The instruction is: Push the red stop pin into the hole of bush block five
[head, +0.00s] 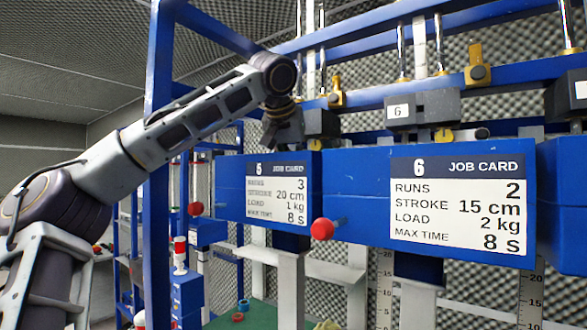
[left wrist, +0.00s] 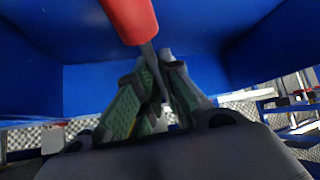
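In the left wrist view a red stop pin (left wrist: 128,18) comes in from the top. Its grey shaft runs down between the green-padded fingers of my left gripper (left wrist: 158,85), which look closed around it. In the head view my left gripper (head: 284,132) points down at the left side of the dark bush block five (head: 320,123), above job card 5 (head: 275,191). The held pin does not show there, and the block's hole is hidden. My right gripper is in neither view.
Red knobs stick out beside station 5 (head: 195,209) and station 6 (head: 322,229). Bush block six (head: 423,110) stands to the right. Blue rails (head: 370,95), brass latches (head: 478,72) and a blue upright (head: 158,160) crowd the arm.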

